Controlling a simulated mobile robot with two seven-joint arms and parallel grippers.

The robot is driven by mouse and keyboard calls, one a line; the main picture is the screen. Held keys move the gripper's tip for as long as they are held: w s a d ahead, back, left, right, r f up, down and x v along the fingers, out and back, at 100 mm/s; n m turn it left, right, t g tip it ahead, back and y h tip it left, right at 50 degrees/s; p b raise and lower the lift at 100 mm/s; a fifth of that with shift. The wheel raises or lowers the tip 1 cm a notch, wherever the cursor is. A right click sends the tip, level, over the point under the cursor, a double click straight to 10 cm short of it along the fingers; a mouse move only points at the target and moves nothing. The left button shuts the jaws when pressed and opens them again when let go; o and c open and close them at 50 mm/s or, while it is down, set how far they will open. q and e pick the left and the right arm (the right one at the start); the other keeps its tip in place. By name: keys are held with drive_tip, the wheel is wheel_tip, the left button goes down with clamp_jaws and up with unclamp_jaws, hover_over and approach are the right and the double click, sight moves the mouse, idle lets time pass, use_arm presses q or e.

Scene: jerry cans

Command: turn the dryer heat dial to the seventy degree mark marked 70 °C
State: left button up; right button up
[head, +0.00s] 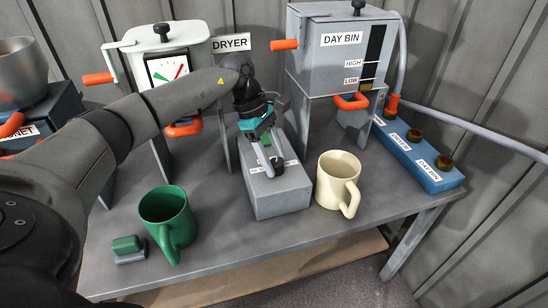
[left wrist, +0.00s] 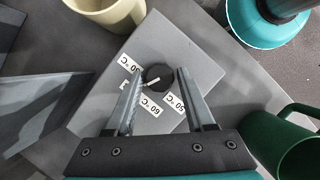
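The dial is a black round knob (left wrist: 158,76) with a white pointer line toward the lower left in the left wrist view. It sits on top of a grey box (head: 281,192) on the table in front of the dryer. White labels lie around the knob; one reads 60 °C (left wrist: 152,106) and another appears to read 50. The others on the left are partly hidden or hard to read. My left gripper (left wrist: 160,72) is open, with one finger on each side of the knob; contact cannot be told. It also shows above the box in the head view (head: 268,168). My right gripper is not in view.
A cream mug (head: 335,178) stands close right of the box, and a green mug (head: 166,216) to its left. The dryer (head: 172,45) and day bin (head: 340,60) stand behind.

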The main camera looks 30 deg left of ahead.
use_arm(q)
drive_tip(key=shift+o, duration=1.4)
drive_tip(key=shift+r, duration=0.25)
wheel_tip(320, 180, up, 9)
drive_tip(key=p, duration=0.3)
wheel_tip(320, 180, up, 9)
drive_tip(key=p, duration=0.3)
hover_over(274, 161)
drive_tip(key=shift+r, duration=0.8)
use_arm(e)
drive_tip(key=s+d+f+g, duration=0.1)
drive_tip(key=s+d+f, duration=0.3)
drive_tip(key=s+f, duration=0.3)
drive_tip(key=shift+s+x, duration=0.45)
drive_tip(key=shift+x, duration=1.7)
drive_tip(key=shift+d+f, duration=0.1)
